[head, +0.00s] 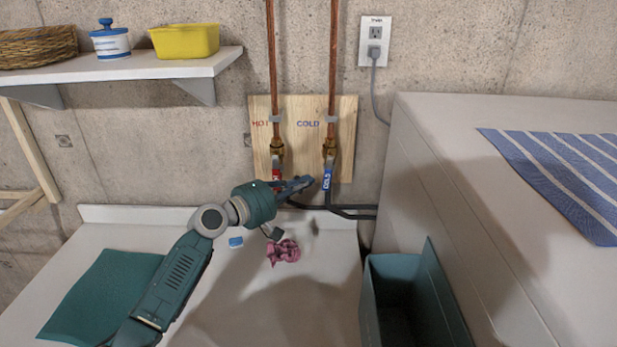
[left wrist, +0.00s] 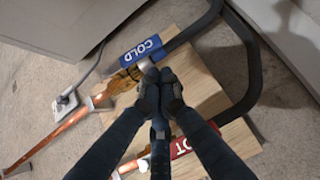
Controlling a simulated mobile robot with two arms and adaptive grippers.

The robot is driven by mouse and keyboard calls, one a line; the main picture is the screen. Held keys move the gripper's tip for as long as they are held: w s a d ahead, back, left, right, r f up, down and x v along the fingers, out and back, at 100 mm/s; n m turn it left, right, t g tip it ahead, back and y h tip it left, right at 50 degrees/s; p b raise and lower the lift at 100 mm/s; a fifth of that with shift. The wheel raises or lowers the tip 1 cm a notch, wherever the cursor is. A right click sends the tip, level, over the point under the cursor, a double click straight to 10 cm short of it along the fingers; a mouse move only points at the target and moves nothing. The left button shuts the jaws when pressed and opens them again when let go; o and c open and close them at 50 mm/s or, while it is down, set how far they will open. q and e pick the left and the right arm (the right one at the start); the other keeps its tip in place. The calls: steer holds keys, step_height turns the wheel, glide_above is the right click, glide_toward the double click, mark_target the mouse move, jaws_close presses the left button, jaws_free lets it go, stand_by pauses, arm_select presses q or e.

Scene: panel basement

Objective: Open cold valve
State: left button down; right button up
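The cold valve has a brass body (head: 329,150) on the right copper pipe, below the COLD lettering on a wooden board. Its blue handle (head: 327,178) points down, roughly in line with the pipe. The blue handle, marked COLD, also shows in the left wrist view (left wrist: 142,50). My left gripper (head: 306,182) is just left of the handle in the head view. In the left wrist view its fingertips (left wrist: 161,88) are together beside the handle, with nothing visible between them. Whether they touch the handle cannot be told. My right gripper is out of view.
The hot valve's red handle (head: 277,175) is partly hidden behind my left gripper. Dark hoses (head: 350,212) run right below the valves. A white appliance (head: 440,190) and teal bin (head: 400,300) stand right. A pink cloth (head: 284,251) lies on the white surface below.

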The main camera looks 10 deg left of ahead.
arm_select(q)
steer(key=shift+w+d, duration=0.1)
steer(key=shift+d, duration=0.55)
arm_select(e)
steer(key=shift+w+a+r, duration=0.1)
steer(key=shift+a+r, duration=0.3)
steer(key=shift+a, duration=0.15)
arm_select(q)
steer(key=shift+f, duration=0.1)
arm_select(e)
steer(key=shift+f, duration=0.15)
arm_select(q)
steer(key=b, duration=0.2)
steer(key=d+n+h+b, duration=0.1)
steer(key=b, duration=0.1)
steer(key=shift+w+d+f+t, duration=0.1)
steer(key=shift+d+f+t, duration=0.2)
steer(key=shift+t, duration=0.1)
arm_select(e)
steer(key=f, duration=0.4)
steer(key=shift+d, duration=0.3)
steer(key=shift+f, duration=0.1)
